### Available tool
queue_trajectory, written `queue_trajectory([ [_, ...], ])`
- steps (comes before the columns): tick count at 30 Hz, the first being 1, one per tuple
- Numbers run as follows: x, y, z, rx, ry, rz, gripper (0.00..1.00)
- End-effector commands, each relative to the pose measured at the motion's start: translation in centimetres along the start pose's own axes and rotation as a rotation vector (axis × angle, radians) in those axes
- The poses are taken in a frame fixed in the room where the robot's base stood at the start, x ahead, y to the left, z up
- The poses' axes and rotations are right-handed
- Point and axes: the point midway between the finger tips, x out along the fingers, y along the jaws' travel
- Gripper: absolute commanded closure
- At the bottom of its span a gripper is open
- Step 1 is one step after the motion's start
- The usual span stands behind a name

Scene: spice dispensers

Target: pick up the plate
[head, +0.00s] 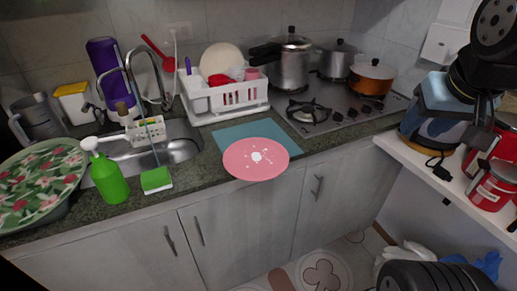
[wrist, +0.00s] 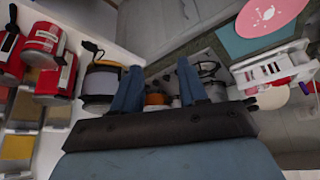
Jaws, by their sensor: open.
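The pink plate (head: 240,165) with a white pattern lies at the front edge of the counter. It partly covers a teal mat (head: 232,134) and overhangs the counter edge toward the cabinets. In the wrist view the plate (wrist: 285,22) shows at the top right, cut off by the frame, with the mat (wrist: 238,45) beside it. My gripper (wrist: 158,82) is open, its two blue fingers apart with nothing held between them. It is well away from the plate, which lies off to the upper right of the fingers in the wrist view.
A white dish rack (head: 232,97) stands behind the mat. A green bottle (head: 110,180) and a sponge brush (head: 156,179) stand left of the plate. The stove (head: 345,108) with pots is to the right. A white shelf (head: 398,160) holds red canisters (head: 493,187). Space before the cabinets is open.

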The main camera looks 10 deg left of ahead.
Motion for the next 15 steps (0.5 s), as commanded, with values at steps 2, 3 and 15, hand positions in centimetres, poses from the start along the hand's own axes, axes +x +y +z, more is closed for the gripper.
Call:
queue_trajectory([
  [2, 0.0, 0.0, 0.0, 0.0, 0.0, 0.0, 0.57],
  [3, 0.0, 0.0, 0.0, 0.0, 0.0, 0.0, 0.57],
  [15, 3.0, -1.6, -0.4, -0.091, -0.181, 0.044, 0.51],
])
